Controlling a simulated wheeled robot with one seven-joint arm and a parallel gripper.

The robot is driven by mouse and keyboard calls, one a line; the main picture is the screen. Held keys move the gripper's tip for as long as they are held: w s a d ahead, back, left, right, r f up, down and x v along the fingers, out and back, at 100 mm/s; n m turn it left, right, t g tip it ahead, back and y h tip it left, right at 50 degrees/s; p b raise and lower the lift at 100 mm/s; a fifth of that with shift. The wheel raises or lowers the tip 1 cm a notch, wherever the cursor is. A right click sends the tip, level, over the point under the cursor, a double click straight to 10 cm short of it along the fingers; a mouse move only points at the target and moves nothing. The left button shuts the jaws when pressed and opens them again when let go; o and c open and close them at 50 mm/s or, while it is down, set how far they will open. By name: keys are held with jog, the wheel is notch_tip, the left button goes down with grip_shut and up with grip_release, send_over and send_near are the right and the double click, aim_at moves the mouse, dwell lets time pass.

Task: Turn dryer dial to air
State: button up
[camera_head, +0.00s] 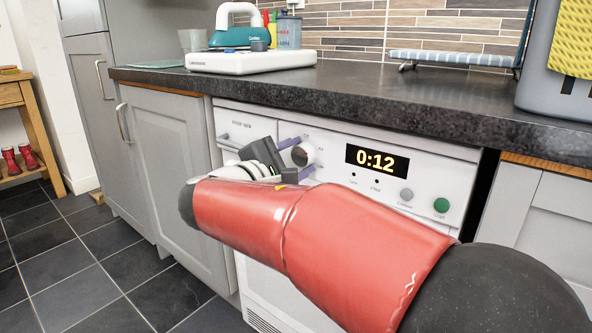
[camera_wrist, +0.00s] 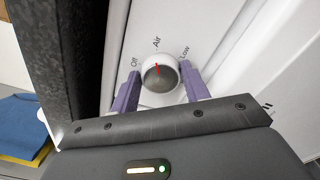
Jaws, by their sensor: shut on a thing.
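The dryer (camera_head: 272,290) stands under the dark worktop, with a white control panel and a display reading 0:12. Its dial (camera_wrist: 160,78) is a round knob with a white rim and a grey face. In the wrist view the red pointer line on the dial points up at the Air label (camera_wrist: 157,42). The Off label lies to its left and the Low label to its right. My gripper (camera_head: 298,158) is at the dial, its purple fingers shut on opposite sides of the knob. My arm hides part of the dryer front in the head view.
A green start button (camera_head: 441,205) and a grey button (camera_head: 406,194) sit right of the dial. Open tiled floor (camera_head: 85,260) lies to the left.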

jog(key=shift+m, duration=0.4)
jog(key=o, duration=1)
jog(key=v, duration=0.8)
